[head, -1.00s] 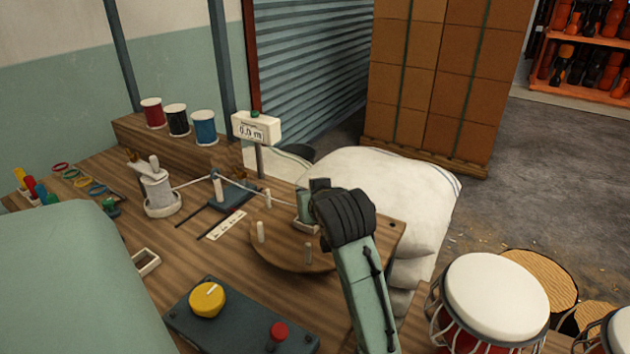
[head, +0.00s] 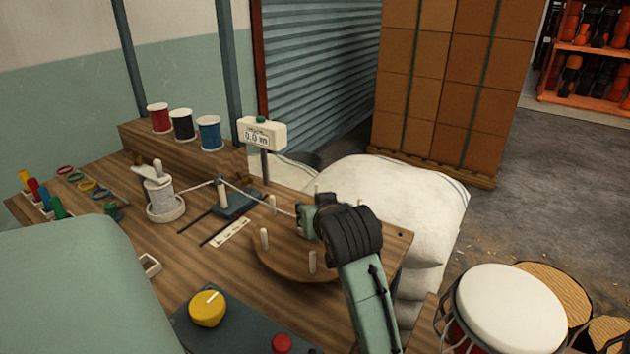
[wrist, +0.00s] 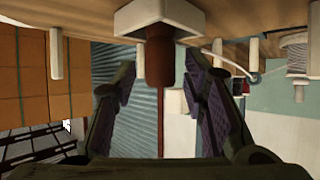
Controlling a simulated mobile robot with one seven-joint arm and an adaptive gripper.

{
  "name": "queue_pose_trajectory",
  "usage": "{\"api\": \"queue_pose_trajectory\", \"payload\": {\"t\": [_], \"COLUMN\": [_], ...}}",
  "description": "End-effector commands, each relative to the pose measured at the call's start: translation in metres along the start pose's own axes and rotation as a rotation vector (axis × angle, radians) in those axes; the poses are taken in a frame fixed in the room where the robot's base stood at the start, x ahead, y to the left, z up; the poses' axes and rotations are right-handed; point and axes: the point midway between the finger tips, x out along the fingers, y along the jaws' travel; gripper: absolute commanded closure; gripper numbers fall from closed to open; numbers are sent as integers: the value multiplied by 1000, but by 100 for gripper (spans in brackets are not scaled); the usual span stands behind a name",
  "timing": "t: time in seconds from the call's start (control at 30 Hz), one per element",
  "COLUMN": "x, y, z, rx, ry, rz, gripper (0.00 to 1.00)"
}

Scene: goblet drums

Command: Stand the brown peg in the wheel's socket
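The brown peg (wrist: 159,62) stands in a white square block (wrist: 128,22), the socket, in the wrist view, where the table side is at the top. It looks straight; I cannot tell how deep it sits. My gripper (wrist: 160,75) has its fingers on either side of the peg, with a visible gap on each side, so it looks open. In the head view the round wooden wheel (head: 280,264) carries several upright pale pegs. My gripper (head: 308,215) is low over its far right side there and hides the socket and the brown peg.
A white spool (head: 163,195) feeds a cord across the table past a small blue post block (head: 237,201) toward the wheel. A meter display (head: 262,133) stands behind. A control box with a yellow knob (head: 207,308) is in front. White sacks (head: 410,215) lie beyond the table's right edge.

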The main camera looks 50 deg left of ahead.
Motion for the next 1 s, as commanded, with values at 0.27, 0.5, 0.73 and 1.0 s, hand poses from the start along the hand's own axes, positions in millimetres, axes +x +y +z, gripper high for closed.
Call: {"api": "queue_pose_trajectory", "payload": {"t": [0.27,0.5,0.73,1.0], "x": [-12,-61,-106,-122], "y": [0,0,2,0], "z": [-3,-4,-7,-3], "rx": [-1,-2,0,1], "ry": [3,7,3,0], "rz": [1,1,4,1], "gripper": [61,61,61,61]}}
